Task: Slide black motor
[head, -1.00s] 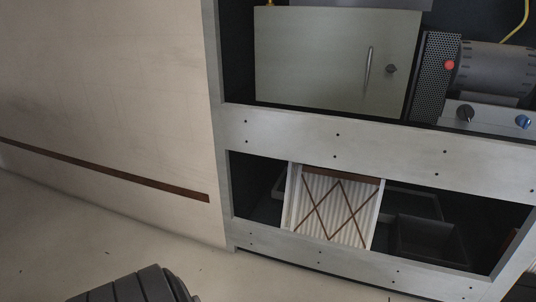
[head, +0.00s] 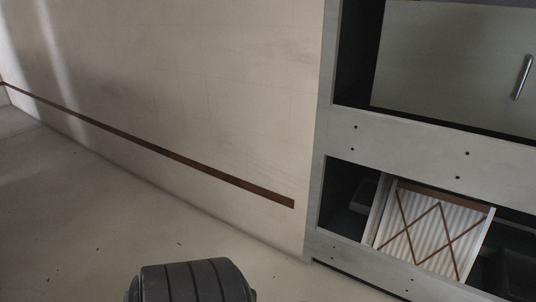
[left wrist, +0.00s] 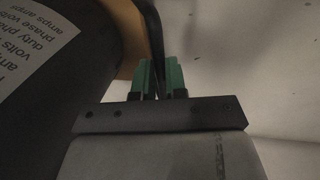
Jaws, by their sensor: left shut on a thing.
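The black motor (head: 195,282) shows in the head view as a dark, rounded, ribbed body cut off by the bottom edge. In the left wrist view a large dark curved body with a pale printed label, which looks like the motor (left wrist: 75,95), fills the left side. My left gripper (left wrist: 159,80) has green fingertips and is shut on a thin dark upright piece, which seems to be part of the motor. An orange-tan patch lies behind the fingertips. My left gripper is outside the head view. My right gripper is in neither view.
A grey rack (head: 420,140) stands at the right, with a greenish cabinet door (head: 455,60) above and a white pleated filter panel (head: 430,232) below. A pale wall (head: 180,90) with a brown strip (head: 200,172) runs left. The floor (head: 70,220) there is clear.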

